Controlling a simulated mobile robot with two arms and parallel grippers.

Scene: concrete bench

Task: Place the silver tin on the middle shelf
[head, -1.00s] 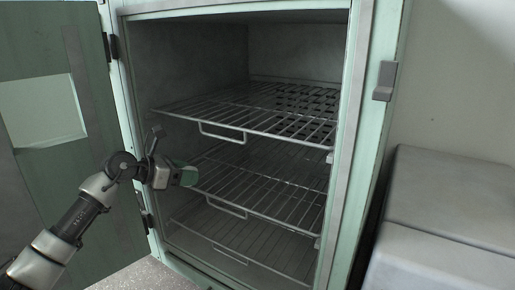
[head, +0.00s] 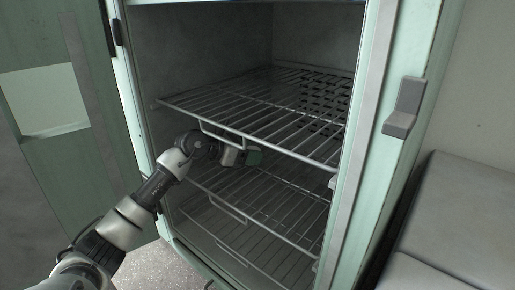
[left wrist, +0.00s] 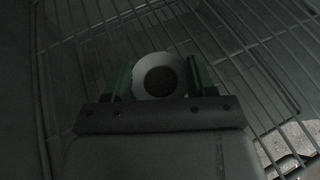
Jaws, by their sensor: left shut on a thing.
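The silver tin (left wrist: 160,75) shows in the left wrist view as a round pale rim with a dark centre. It sits between the two green fingers of my left gripper (left wrist: 160,80), which is shut on it. In the head view my left gripper (head: 252,158) is inside the cabinet, under the front of the top shelf and above the middle shelf (head: 270,203). The tin cannot be made out there. The middle shelf is a wire rack and its visible part is bare. My right gripper is not in view.
The wire top shelf (head: 225,103) is close above my left gripper and wrist. A lower wire shelf (head: 255,253) lies below. The open green door (head: 75,165) stands at the left, and the cabinet's right frame (head: 375,130) bounds the opening. A grey padded block (head: 455,205) is outside at the right.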

